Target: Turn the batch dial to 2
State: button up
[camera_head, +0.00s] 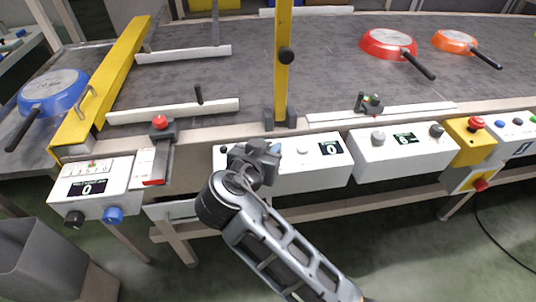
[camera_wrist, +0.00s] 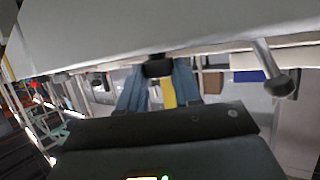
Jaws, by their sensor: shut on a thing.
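My gripper (camera_head: 260,152) is at the front of the middle white control box (camera_head: 318,172), whose display (camera_head: 331,147) reads 0. In the wrist view the two blue-grey fingers (camera_wrist: 158,84) are closed around a small black knob (camera_wrist: 158,64) on the box. In the head view the gripper hides this knob. No label is readable, so I cannot tell from the print that it is the batch dial, nor which number it points to.
A grey knob with a stem (camera_wrist: 278,80) sticks out to the right in the wrist view. Another white box (camera_head: 403,152) stands right, a box with black and blue knobs (camera_head: 92,190) left. A yellow post (camera_head: 283,70) rises behind. Pans lie on the conveyor (camera_head: 330,60).

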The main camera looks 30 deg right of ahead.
jog(key=shift+a+f+m+g+h, duration=0.1)
jog(key=shift+m+g+h, duration=0.2)
jog(key=shift+m+g, duration=0.2)
jog(key=shift+b, duration=0.3)
jog(key=o, duration=1)
jog(key=shift+o, duration=0.2)
jog(key=v, duration=0.7)
jog(key=shift+s+a, duration=0.2)
jog(key=shift+a, duration=0.1)
